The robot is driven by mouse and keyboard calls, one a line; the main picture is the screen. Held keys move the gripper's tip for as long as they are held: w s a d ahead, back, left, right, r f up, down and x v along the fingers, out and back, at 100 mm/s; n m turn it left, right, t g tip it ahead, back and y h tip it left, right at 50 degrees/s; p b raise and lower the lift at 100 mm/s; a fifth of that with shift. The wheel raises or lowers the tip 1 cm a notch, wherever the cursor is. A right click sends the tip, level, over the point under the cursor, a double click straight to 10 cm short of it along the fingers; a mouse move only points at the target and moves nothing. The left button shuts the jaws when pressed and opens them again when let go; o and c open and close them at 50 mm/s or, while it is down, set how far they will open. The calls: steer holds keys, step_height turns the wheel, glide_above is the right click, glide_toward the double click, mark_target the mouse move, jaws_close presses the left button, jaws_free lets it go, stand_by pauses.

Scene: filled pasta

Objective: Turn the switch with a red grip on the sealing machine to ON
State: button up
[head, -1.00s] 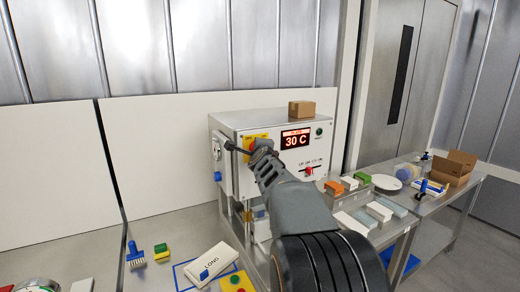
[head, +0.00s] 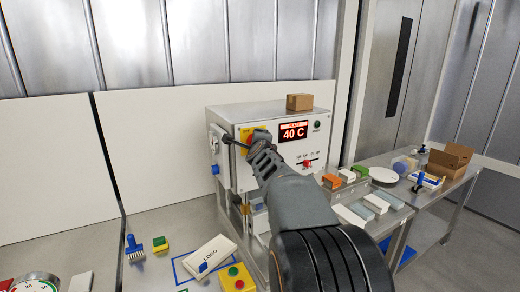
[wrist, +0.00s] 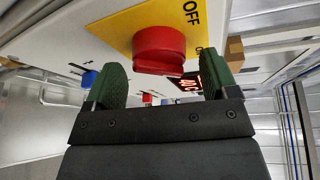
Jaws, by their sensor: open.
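The switch's round red grip (wrist: 160,45) sits on a yellow plate (wrist: 118,27) in the wrist view. "OFF" is printed beside the grip, and a second label is partly hidden. My gripper (wrist: 163,75) is open, its green fingers on either side of the grip, with visible gaps; I see no contact. In the head view the sealing machine (head: 225,118) stands on the bench, its yellow plate (head: 246,131) partly behind my gripper (head: 250,143). The grip is mostly hidden there. Which way the switch points is unclear.
The machine's display (head: 293,132) reads 40 C, with a red slider (head: 307,163) below it and a dark green button (head: 317,126) beside it. A cardboard box (head: 300,102) sits on top. A yellow button box (head: 237,279) stands on the front bench.

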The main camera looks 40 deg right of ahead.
steer(key=p+v, duration=0.3)
steer(key=v, duration=1)
steer(key=s+a+f+n+g+y, duration=0.25)
steer(key=a+f+n+y, duration=0.45)
steer(key=a+f+n, duration=0.5)
steer(key=s+a+f+n+g+y, duration=0.1)
steer(key=s+a+f+n+g, duration=0.6)
steer(key=s+n, duration=0.3)
steer(key=shift+s+a+f+n+b, duration=0.3)
steer(key=shift+s+a+f+n, duration=0.1)
steer(key=shift+n, duration=1.6)
